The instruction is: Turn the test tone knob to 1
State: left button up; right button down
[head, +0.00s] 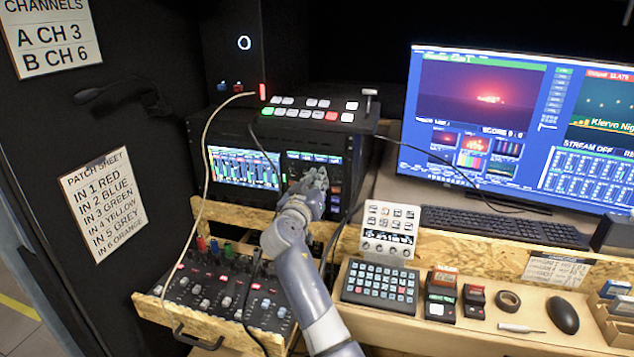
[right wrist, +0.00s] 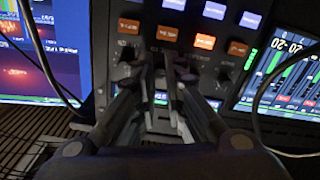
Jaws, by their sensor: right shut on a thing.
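My right gripper (head: 317,178) reaches up to the rack unit's control panel (head: 335,170), right of its level-meter screen. In the right wrist view, my right gripper (right wrist: 170,75) has its fingers closed together at the panel, between two small dark knobs, one on the left (right wrist: 127,54) and one on the right (right wrist: 224,74). It is shut on a knob, which the fingers largely hide. I cannot read the knob's label or its pointer. My left gripper is not in view.
Lit orange and blue buttons (right wrist: 204,41) sit close to the fingertips. Thin cables (head: 208,160) hang in front of the rack. A drawer with an audio mixer (head: 215,300) is pulled out below. A keyboard (head: 490,226) and monitor (head: 500,120) stand to the right.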

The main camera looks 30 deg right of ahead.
jog(key=n+p, duration=0.1)
jog(key=n, duration=0.3)
jog(key=shift+r+n, duration=0.1)
jog(key=shift+n, duration=0.2)
dwell(0.3)
jog(key=c, duration=1.9)
grip_release()
jog(key=shift+d, duration=0.1)
